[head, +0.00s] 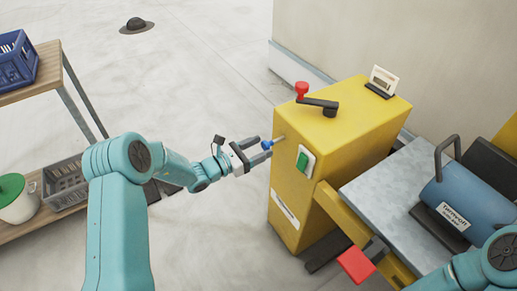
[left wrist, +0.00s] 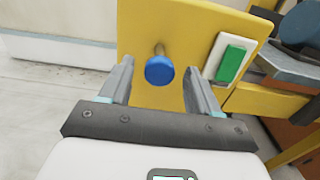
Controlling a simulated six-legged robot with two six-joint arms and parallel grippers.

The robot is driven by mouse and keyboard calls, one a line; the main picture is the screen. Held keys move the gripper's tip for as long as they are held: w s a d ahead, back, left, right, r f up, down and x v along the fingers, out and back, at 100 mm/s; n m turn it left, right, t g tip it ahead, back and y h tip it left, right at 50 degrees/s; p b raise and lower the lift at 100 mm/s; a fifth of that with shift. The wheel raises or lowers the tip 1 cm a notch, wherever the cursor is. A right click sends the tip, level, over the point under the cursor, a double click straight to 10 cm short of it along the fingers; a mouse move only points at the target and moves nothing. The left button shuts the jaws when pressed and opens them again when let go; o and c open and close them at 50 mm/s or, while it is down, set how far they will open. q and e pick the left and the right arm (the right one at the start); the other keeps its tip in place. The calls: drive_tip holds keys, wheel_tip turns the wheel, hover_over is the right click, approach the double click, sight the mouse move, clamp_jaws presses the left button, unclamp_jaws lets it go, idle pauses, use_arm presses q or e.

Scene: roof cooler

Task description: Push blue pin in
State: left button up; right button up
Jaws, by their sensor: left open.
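The blue pin (head: 267,144) has a round blue head on a thin metal shaft. The shaft sticks out of the side face of the yellow cabinet (head: 340,135). My left gripper (head: 256,150) is open, with its fingers at either side of the pin's head. In the left wrist view the blue pin (left wrist: 159,69) shows between the two spread fingers of the left gripper (left wrist: 157,88), with gaps on both sides. My right gripper is not in view; only part of my right arm shows at the lower right.
A green switch (head: 305,160) in a white frame is beside the pin. A black crank with a red knob (head: 302,90) is on the cabinet top. A grey bench (head: 375,190) holds a blue cylinder (head: 465,200). A wooden shelf (head: 40,225) stands at left.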

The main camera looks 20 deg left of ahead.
sight(263, 146)
use_arm(q)
drive_tip(key=shift+d, duration=0.1)
clamp_jaws()
drive_tip(key=b+x, duration=0.1)
drive_tip(key=x, duration=0.2)
drive_tip(key=shift+w+d+f, duration=0.1)
drive_tip(key=shift+w+d, duration=0.2)
drive_tip(key=shift+w, duration=0.1)
drive_tip(key=shift+r, duration=0.25)
drive_tip(key=shift+c, duration=1.9)
unclamp_jaws()
drive_tip(key=o, duration=0.4)
drive_tip(key=shift+w+f, duration=0.1)
drive_tip(key=shift+f, duration=0.05)
